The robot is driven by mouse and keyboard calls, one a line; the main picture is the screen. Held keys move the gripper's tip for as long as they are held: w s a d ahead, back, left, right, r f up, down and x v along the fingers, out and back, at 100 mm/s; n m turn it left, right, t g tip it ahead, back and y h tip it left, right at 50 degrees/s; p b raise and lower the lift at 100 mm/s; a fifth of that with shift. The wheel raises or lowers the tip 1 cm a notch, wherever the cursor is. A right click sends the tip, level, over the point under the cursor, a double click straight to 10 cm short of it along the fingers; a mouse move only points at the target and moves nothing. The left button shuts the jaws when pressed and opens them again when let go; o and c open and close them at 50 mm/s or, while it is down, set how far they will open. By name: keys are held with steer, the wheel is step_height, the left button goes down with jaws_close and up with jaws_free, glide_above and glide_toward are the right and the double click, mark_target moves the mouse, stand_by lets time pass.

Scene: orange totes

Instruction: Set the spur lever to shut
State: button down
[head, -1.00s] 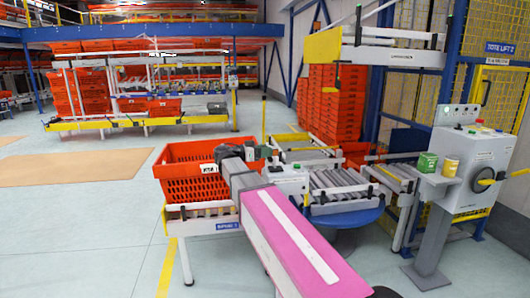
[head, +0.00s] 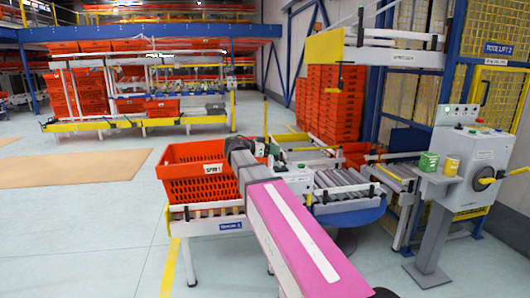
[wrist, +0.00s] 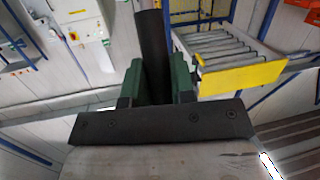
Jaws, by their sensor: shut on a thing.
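My gripper (wrist: 157,82) has green fingers, closed on either side of a dark upright cylindrical handle in the wrist view. This looks like the spur lever (wrist: 152,40); its lower part is hidden by the gripper. In the head view my gripper (head: 263,149) is at the far end of my pink and grey arm, above the spur conveyor beside the orange tote. The lever itself is too small and covered to make out clearly there.
An orange tote (head: 195,172) sits on the short spur conveyor at left of my arm. A roller conveyor (head: 345,185) with a blue round base lies to the right. Open floor lies at left.

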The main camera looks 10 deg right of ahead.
steer(key=shift+d+r+y, duration=0.2)
steer(key=shift+d+y, duration=0.4)
steer(key=shift+y, duration=0.1)
steer(key=shift+d+m+y, duration=0.3)
steer(key=shift+d+y, duration=0.75)
steer(key=shift+y, duration=0.25)
steer(key=shift+g, duration=0.3)
steer(key=c, duration=1)
jaws_free()
steer(key=shift+o, duration=0.2)
steer(key=v, duration=1)
steer(key=shift+a+r, duration=0.3)
steer(key=shift+s, duration=0.15)
